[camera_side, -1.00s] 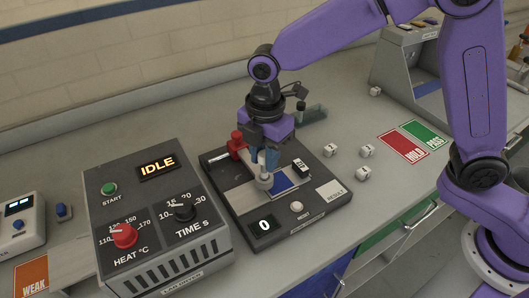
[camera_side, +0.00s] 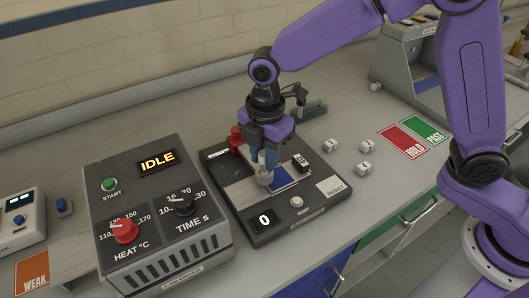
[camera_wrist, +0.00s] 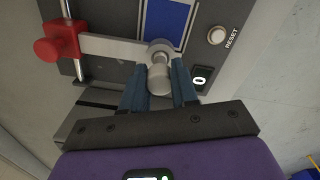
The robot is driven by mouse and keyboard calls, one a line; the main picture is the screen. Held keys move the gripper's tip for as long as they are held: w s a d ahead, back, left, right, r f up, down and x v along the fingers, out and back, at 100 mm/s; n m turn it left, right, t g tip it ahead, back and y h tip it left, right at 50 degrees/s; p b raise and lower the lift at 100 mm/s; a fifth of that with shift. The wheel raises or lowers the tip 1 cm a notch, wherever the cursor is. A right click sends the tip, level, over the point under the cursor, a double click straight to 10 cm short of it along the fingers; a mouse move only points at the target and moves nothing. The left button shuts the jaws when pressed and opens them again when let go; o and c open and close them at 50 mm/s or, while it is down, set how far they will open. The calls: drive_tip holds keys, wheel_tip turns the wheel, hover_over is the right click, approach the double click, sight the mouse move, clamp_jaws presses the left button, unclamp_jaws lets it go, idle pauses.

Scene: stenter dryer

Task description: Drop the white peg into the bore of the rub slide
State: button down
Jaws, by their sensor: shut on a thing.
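My gripper (camera_side: 264,166) points down over the rub tester, its blue fingers shut on the pale grey-white peg (camera_wrist: 158,75). In the wrist view my gripper (camera_wrist: 159,88) grips the peg between both fingertips. The peg's far end is at the round end of the rub slide (camera_wrist: 112,46), a flat metal arm running from a red clamp (camera_wrist: 58,42). The peg hides the bore, so I cannot tell how deep it sits in it. In the side view the round end is under my fingers, beside the blue swatch (camera_side: 284,176).
The tester has a counter reading 0 (camera_side: 264,219) and a reset button (camera_side: 296,202). A dryer box (camera_side: 158,215) marked IDLE stands at left. Several small white cubes (camera_side: 364,168) lie at right, near the red HOLD card (camera_side: 403,142) and green PASS card (camera_side: 424,132).

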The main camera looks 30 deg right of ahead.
drive_tip(key=shift+f, duration=1.3)
idle(0.4)
drive_tip(key=c, duration=0.8)
unclamp_jaws()
drive_tip(key=shift+s+f, duration=0.1)
drive_tip(key=shift+s, duration=0.1)
drive_tip(key=shift+w, duration=0.1)
drive_tip(key=shift+r, duration=0.65)
wheel_tip(320, 180, up, 16)
drive_tip(key=s+d+f+m, duration=0.3)
drive_tip(key=s+d, duration=0.4)
drive_tip(key=d, duration=0.1)
drive_tip(key=s+d+f+m, duration=0.3)
drive_tip(key=s+d, duration=0.4)
drive_tip(key=s, duration=0.1)
drive_tip(key=s+d+f+m, duration=0.3)
drive_tip(key=s+d+f, duration=0.1)
drive_tip(key=s+d, duration=0.4)
drive_tip(key=shift+s+d+m, duration=0.25)
drive_tip(key=shift+d+m, duration=0.05)
